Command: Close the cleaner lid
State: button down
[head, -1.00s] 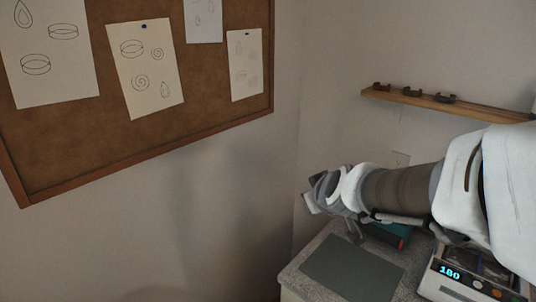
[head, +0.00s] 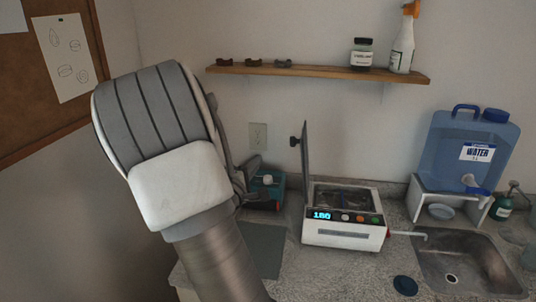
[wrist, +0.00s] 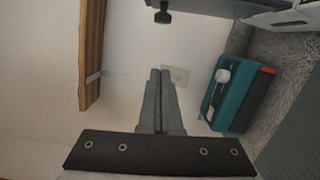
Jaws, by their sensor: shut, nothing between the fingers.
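The cleaner (head: 343,233) is a white box with a lit display reading 180, coloured buttons and an open top basin. It stands on the counter at the centre right of the head view. Its thin dark lid (head: 306,155) stands open, nearly upright, at the cleaner's left side. A dark knob (head: 295,141) sticks out from the lid to the left; the knob also shows at the top of the wrist view (wrist: 162,14). My gripper (wrist: 160,72) is shut and empty, apart from the knob. In the head view my arm largely hides the gripper.
A teal box (wrist: 228,95) with a white knob sits on the counter left of the cleaner. A wooden shelf (head: 330,72) with bottles hangs above. A sink (head: 465,265), a blue water container (head: 470,150) and a dark round disc (head: 405,286) are to the right.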

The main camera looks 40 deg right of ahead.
jog(key=w+d+p, duration=0.1)
jog(key=d, duration=1)
jog(key=shift+w+r, duration=0.25)
jog(key=shift+r, duration=0.1)
jog(key=shift+d, duration=0.1)
jog(key=shift+s+d+r+m, duration=0.25)
jog(key=shift+s+m, duration=0.15)
jog(key=shift+m, duration=0.3)
jog(key=shift+s, duration=0.1)
